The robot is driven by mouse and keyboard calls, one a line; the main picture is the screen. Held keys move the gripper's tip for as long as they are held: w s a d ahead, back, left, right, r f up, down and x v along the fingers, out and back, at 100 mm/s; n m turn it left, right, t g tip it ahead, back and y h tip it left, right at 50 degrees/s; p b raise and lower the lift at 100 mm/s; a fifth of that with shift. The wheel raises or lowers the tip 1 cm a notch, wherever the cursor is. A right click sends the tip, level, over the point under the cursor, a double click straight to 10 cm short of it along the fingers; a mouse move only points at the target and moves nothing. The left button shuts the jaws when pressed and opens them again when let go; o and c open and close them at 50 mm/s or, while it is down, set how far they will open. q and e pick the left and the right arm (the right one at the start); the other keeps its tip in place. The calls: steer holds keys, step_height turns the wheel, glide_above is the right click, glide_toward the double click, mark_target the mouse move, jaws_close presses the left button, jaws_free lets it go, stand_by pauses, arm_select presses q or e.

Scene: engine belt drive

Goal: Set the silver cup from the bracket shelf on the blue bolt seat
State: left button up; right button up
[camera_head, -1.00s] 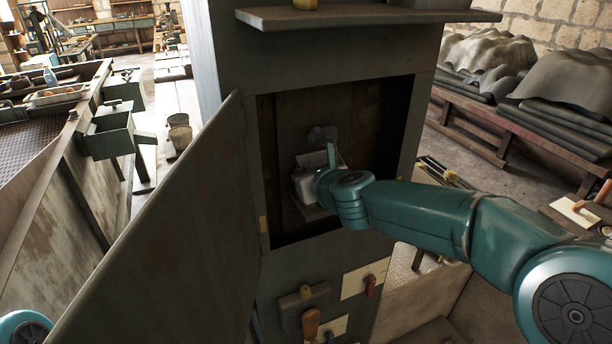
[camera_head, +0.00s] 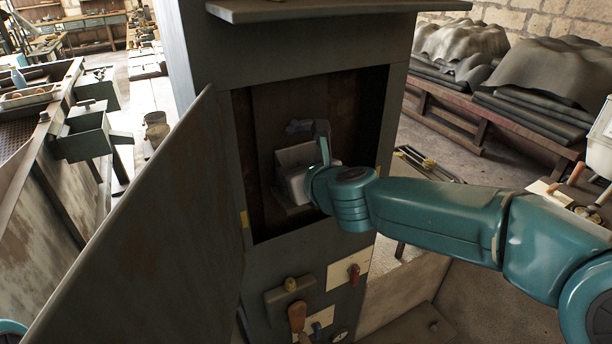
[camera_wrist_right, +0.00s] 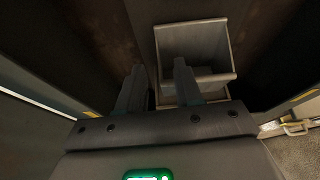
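My right gripper (camera_wrist_right: 158,78) reaches into the open recess of a dark metal cabinet (camera_head: 245,160). In the right wrist view its two fingers stand apart, with no object clearly held between them. A grey open-fronted box or bracket (camera_wrist_right: 195,45) is on the recess back wall, just beyond and right of the fingers; it also shows in the head view (camera_head: 297,154), partly hidden by my wrist. I cannot make out the silver cup or the blue bolt seat with certainty. My left gripper is out of view.
An open cabinet door (camera_head: 150,230) slants across the left foreground. A shelf ledge (camera_head: 340,10) juts out above the recess. The recess side walls leave little room around my right wrist.

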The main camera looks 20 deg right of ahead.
steer(key=a+v, duration=0.1)
steer(key=v, duration=0.5)
steer(key=s+d+f+n+g+h, duration=0.1)
steer(key=s+f+n+g, duration=0.2)
steer(key=f+n, duration=0.8)
steer(key=s+f+n+g, duration=0.2)
steer(key=f+n+g, duration=0.15)
steer(key=f, duration=1.45)
steer(key=s+a+f+n+g+y+b, duration=0.2)
steer(key=s+f+n+g, duration=0.4)
steer(key=s+f+n, duration=1)
steer(key=s+a+f+b, duration=0.1)
steer(key=s+f, duration=0.3)
steer(key=f, duration=0.1)
steer(key=shift+s+f+n, duration=0.3)
steer(key=shift+n, duration=0.05)
steer(key=shift+a+g, duration=0.1)
steer(key=shift+g, duration=0.15)
